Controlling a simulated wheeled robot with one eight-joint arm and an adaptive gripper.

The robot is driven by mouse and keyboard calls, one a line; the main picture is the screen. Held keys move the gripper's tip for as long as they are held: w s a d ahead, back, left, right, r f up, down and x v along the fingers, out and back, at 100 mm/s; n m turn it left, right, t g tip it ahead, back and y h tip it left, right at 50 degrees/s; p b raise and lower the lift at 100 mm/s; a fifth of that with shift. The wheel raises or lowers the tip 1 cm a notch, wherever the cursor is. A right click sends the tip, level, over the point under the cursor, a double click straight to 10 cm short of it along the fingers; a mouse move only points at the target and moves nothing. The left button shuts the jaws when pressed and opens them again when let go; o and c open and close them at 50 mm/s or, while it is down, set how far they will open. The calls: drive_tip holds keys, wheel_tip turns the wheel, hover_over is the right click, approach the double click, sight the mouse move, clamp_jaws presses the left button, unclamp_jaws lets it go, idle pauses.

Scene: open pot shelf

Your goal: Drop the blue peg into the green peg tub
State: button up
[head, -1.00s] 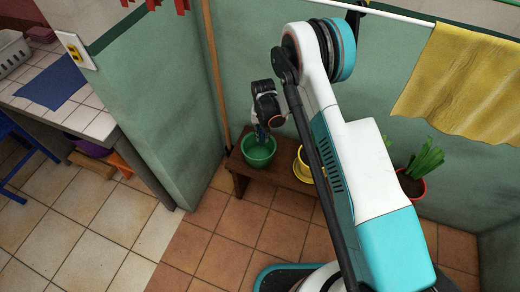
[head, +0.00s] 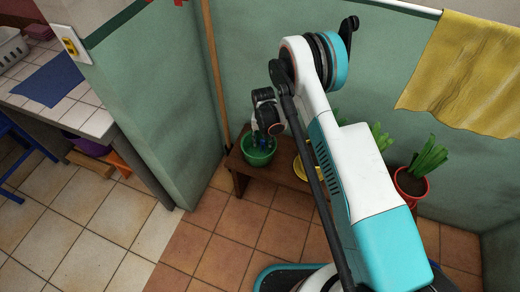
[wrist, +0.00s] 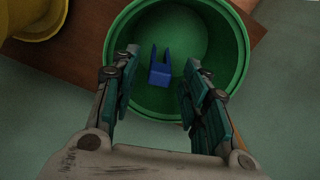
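The green peg tub (head: 259,158) stands on a low brown wooden bench against the green wall. In the wrist view the tub (wrist: 240,50) fills the upper middle, with its mouth facing the camera. The blue peg (wrist: 160,73) shows inside the tub's outline, between my fingers, with gaps on both sides. It seems to lie in the tub, though its exact height is hard to judge. My gripper (wrist: 160,70) is open, its two fingers apart and pointing into the tub's mouth. In the head view my gripper (head: 262,143) is down at the tub.
A yellow pot (wrist: 35,18) is beside the tub on the bench (head: 284,170). Potted green plants (head: 411,182) stand farther right. A wooden pole (head: 214,75) leans at the wall corner behind the tub. A yellow cloth (head: 465,75) hangs at the upper right.

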drive_tip(key=shift+r, duration=3.75)
